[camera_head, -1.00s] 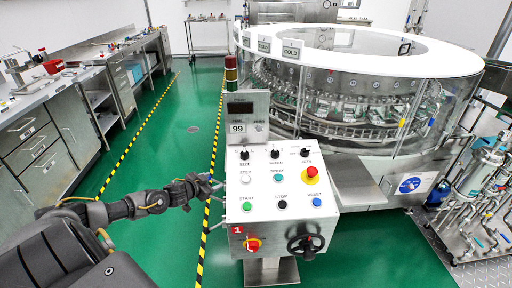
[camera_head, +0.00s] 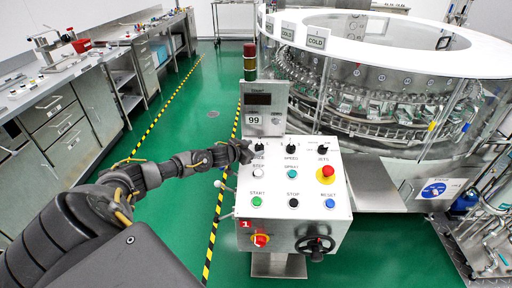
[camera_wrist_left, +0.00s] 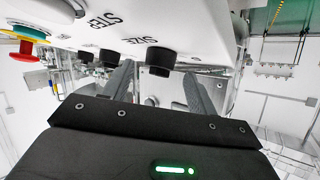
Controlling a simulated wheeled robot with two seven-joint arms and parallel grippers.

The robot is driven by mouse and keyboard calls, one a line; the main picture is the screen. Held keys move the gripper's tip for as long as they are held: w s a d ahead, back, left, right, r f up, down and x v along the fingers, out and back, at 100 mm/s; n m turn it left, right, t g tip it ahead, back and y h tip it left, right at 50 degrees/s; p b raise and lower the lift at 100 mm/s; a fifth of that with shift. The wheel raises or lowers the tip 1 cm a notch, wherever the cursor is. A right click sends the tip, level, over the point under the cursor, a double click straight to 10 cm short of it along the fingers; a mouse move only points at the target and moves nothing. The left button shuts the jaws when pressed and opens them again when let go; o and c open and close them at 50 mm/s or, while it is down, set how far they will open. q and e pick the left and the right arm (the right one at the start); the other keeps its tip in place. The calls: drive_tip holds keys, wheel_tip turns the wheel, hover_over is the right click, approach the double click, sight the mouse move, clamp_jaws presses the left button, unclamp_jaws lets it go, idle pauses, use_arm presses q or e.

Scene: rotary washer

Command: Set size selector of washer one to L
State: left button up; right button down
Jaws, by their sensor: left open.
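Washer one's control panel (camera_head: 310,205) is a white sloped box with a red "1" label. In the head view my left gripper (camera_head: 246,151) is at the panel's upper left corner and largely covers this knob. In the left wrist view the left gripper (camera_wrist_left: 158,74) is open, its two dark fingers apart on either side of the knob. I cannot tell whether they touch it, and the knob's pointer and size marks are not readable. My right gripper is not in view.
Beside the size knob are the SPEED knob (camera_head: 292,144) and JETS knob (camera_head: 323,148). Below are several buttons and a red emergency stop (camera_head: 327,172). A display (camera_head: 264,105) with a stack light stands behind. The round washer (camera_head: 385,90) is at right; green floor is clear at left.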

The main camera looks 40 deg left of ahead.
use_arm(q)
drive_tip(key=shift+x, duration=1.45)
drive_tip(key=shift+s+r, duration=0.1)
drive_tip(key=shift+s, duration=0.05)
drive_tip(key=c, duration=1)
